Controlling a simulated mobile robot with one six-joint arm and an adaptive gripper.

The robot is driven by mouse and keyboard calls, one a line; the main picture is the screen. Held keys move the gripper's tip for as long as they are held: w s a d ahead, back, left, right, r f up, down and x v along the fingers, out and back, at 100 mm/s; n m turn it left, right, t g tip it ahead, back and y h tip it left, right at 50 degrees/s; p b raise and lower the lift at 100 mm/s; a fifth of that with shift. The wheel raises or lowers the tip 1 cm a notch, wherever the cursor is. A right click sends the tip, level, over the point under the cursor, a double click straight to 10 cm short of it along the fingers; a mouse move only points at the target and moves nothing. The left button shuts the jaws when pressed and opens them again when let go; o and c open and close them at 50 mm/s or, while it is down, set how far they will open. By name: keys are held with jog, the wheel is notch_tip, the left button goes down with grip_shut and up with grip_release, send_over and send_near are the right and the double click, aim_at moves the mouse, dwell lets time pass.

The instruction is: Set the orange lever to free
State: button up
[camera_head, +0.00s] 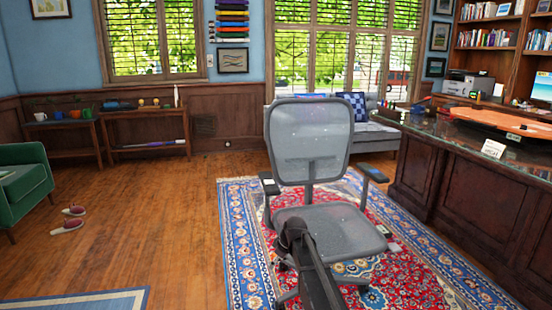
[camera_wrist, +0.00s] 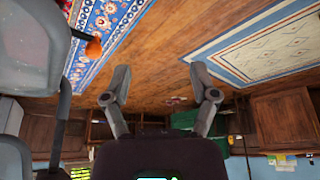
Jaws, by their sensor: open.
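The orange lever (camera_wrist: 94,48) shows in the wrist view as an orange tip on a dark rod, left of my gripper. It sticks out from beside the grey office chair (camera_wrist: 30,45). The chair (camera_head: 308,145) stands on the patterned rug in the head view, where I cannot make out the lever. My gripper (camera_wrist: 160,72) is open in the wrist view, with nothing between its fingers and apart from the lever. In the head view my dark arm reaches up in front of the chair seat; the fingers cannot be made out there.
A wooden desk (camera_head: 480,165) stands to the right of the chair. A green armchair (camera_head: 22,182) and red shoes (camera_head: 68,224) are at the left. A blue-bordered rug (camera_wrist: 265,45) lies at the right of the wrist view. The wood floor left of the chair is mostly clear.

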jog(key=s+d+m+g+h, duration=0.15)
jog(key=s+d+m, duration=0.55)
jog(key=s, duration=0.8)
jog(key=s+d+m+g+h, duration=0.15)
jog(key=s+d+m, duration=0.25)
jog(key=s+d, duration=0.85)
notch_tip(320, 180, up, 38)
jog(key=s+a+p, duration=0.1)
jog(key=a+p, duration=0.1)
jog(key=p, duration=3.7)
jog(key=shift+s+a+f+t+h, duration=0.15)
jog(key=shift+a+f+t+h, duration=0.15)
jog(key=shift+a, duration=0.1)
